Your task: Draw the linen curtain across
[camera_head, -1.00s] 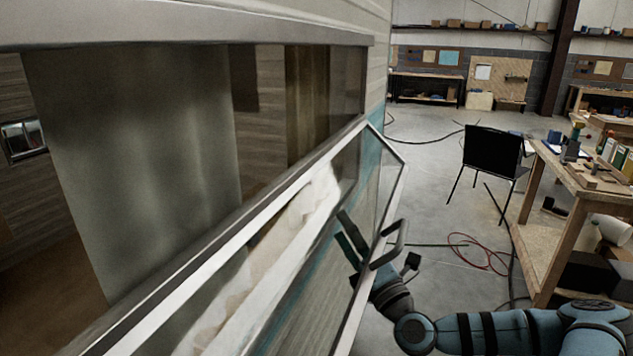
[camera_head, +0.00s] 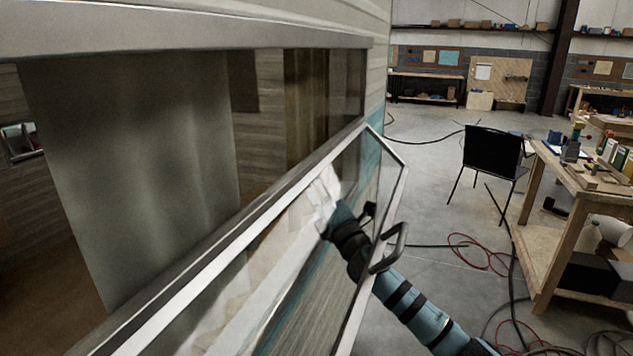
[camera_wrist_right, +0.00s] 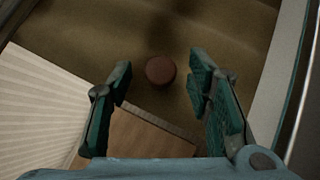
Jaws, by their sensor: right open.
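A grey-green hanging panel with soft vertical folds (camera_head: 140,170), which looks like the curtain, shows through the camper window opening in the head view. A narrower brown streaked drape (camera_head: 305,95) hangs further right; I cannot tell for sure which is the linen curtain. My right arm reaches up to the tilted glass pane in the head view, its fingertips not clear there. In the right wrist view my right gripper (camera_wrist_right: 160,58) is open and empty. A round brown knob (camera_wrist_right: 161,71) lies ahead, between the fingertips, against brownish folded material (camera_wrist_right: 110,40). My left gripper is out of view.
The open glazed window sash (camera_head: 403,175), with a dark handle (camera_head: 390,250), tilts outward beside my right arm. A white pleated surface (camera_wrist_right: 40,110) and a wooden surface (camera_wrist_right: 140,140) show in the wrist view. A chair (camera_head: 492,152) and workbench (camera_head: 590,185) stand right.

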